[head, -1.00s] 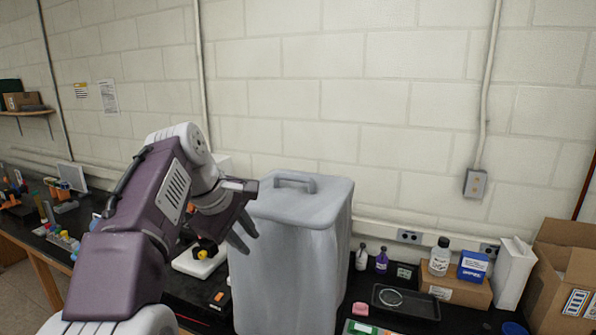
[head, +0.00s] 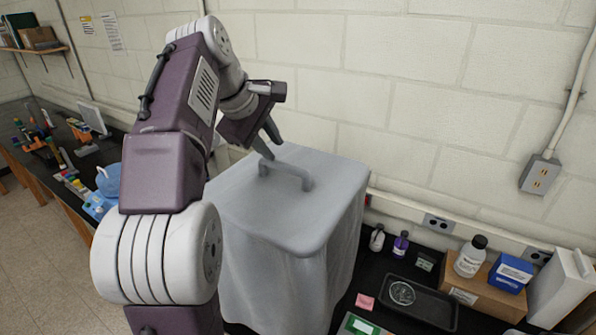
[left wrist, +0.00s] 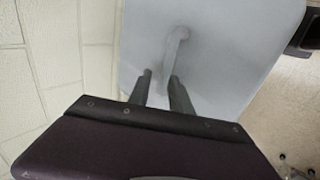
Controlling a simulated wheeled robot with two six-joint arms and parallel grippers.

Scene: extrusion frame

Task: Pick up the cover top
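My left gripper (head: 271,146) is above the lid, close to the far left end of the handle. In the left wrist view, the two fingers (left wrist: 158,84) are apart, and the handle (left wrist: 177,48) lies beyond and between them, with the pale lid (left wrist: 225,45) around it. The left gripper looks open and empty; I cannot tell whether a finger touches the handle. My right gripper is not in view.
To the right of the bin stand small bottles (head: 401,245), a black tray (head: 418,303) and a cardboard box (head: 478,288) with a bottle and a blue box on it. The block wall (head: 420,110) is close behind the bin.

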